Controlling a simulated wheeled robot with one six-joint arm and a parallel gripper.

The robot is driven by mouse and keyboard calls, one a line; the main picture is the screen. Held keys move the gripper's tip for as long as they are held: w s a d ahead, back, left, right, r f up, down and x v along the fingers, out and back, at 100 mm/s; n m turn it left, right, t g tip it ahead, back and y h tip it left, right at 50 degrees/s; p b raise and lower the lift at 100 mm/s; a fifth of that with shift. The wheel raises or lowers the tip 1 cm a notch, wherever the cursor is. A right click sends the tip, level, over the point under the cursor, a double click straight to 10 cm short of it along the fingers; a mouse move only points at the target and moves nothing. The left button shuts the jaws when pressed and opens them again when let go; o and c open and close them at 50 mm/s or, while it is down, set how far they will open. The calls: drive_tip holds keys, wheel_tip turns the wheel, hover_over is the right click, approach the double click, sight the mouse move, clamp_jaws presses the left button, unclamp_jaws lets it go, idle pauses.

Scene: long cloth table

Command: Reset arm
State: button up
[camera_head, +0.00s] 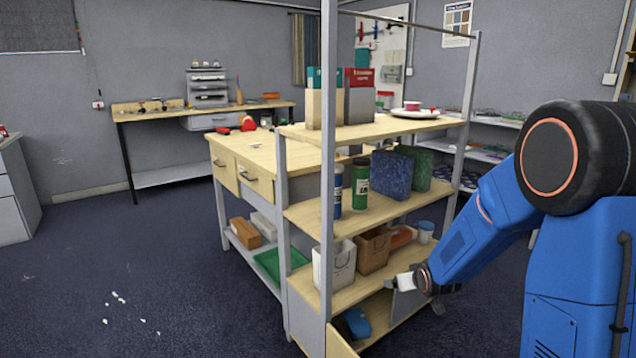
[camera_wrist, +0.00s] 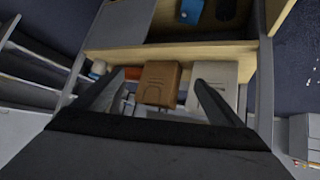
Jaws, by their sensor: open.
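My blue arm (camera_head: 487,225) reaches in from the right, low in front of the shelf rack. My gripper (camera_head: 404,292) is by the rack's lower shelves, at the right end. In the wrist view my gripper (camera_wrist: 159,77) shows two dark fingers spread apart, with nothing visible held between them.
The wooden shelf rack (camera_head: 300,213) is close to the arm, with metal posts. It holds bottles (camera_head: 360,184), a blue box (camera_head: 391,174) and a green box (camera_head: 420,169). A blue item (camera_head: 357,322) lies on the bottom shelf. A workbench (camera_head: 262,150) stands behind. Floor at left is mostly clear.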

drive_tip(key=s+r+g, duration=0.1)
drive_tip(key=s+r, duration=0.7)
drive_tip(key=s, duration=0.1)
drive_tip(key=s+r+g, duration=0.1)
drive_tip(key=s+r, duration=0.2)
drive_tip(key=s, duration=0.8)
drive_tip(key=s+r+m+g, duration=0.1)
drive_tip(key=s+r, duration=0.1)
drive_tip(key=s, duration=1)
drive_tip(key=s+r+m+g, duration=0.1)
drive_tip(key=s+r+g, duration=0.1)
drive_tip(key=s, duration=1)
drive_tip(key=shift+v, duration=0.8)
drive_tip(key=shift+w+r, duration=0.1)
drive_tip(key=shift+w, duration=0.05)
drive_tip(key=shift+c, duration=0.6)
